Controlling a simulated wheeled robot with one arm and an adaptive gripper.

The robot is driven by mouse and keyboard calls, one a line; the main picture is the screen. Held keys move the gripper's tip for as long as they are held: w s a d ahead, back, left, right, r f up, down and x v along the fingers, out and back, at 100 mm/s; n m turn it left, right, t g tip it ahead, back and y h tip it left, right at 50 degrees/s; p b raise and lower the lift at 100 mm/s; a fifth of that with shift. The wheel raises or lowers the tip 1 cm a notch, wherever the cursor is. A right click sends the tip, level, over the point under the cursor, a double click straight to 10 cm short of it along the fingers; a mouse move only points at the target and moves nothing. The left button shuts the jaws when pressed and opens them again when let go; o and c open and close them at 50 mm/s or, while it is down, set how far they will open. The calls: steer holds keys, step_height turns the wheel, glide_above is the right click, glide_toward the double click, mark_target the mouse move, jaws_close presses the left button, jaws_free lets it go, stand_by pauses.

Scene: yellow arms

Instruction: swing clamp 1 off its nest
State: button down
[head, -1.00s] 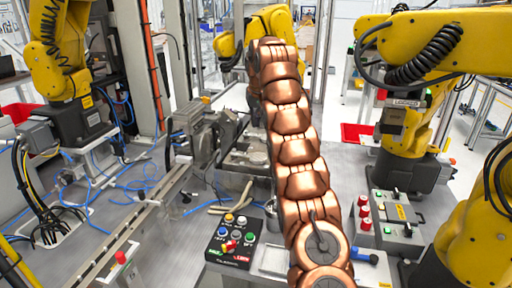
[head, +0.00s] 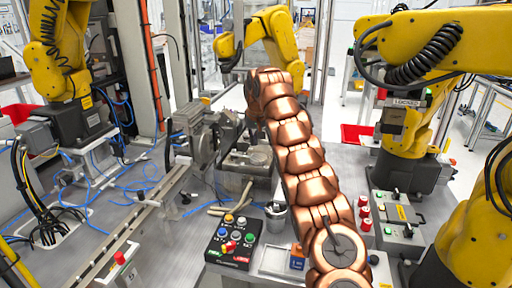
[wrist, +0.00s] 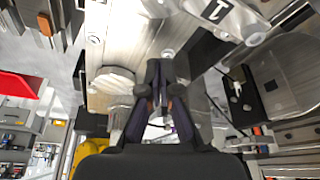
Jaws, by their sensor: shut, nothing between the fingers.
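In the wrist view my gripper (wrist: 161,92) points away from the camera with its dark fingers close together, shut and empty. Beyond the fingertips is a grey metal fixture (wrist: 110,82) with a round boss. A pale plate marked 1 (wrist: 216,12) shows at the top, right of the fingers. I cannot make out which part is the clamp's arm or whether it lies on its nest. In the head view my copper arm reaches over the bench to the metal fixture (head: 247,160). The gripper itself is hidden behind the arm there.
A button box (head: 233,242) stands at the front, with a metal cup (head: 276,218) and an orange-and-blue block (head: 297,258) close to my arm. A grey control box (head: 399,218) is on the right. Yellow robot arms (head: 415,55) flank the bench. A rail (head: 140,225) runs along the left.

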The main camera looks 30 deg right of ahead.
mark_target(248, 157)
steer(key=shift+w+d+f, duration=0.1)
steer(key=shift+w+f, duration=0.1)
steer(key=shift+f, duration=0.45)
steer(key=shift+s+a+r, duration=0.2)
steer(key=shift+s, duration=0.15)
steer(key=shift+s+a+f, duration=0.2)
steer(key=shift+s, duration=0.55)
steer(key=shift+s+a+r, duration=0.1)
steer(key=shift+s+a, duration=0.1)
steer(key=shift+s, duration=0.05)
steer(key=shift+s+a, duration=0.15)
steer(key=shift+s, duration=0.35)
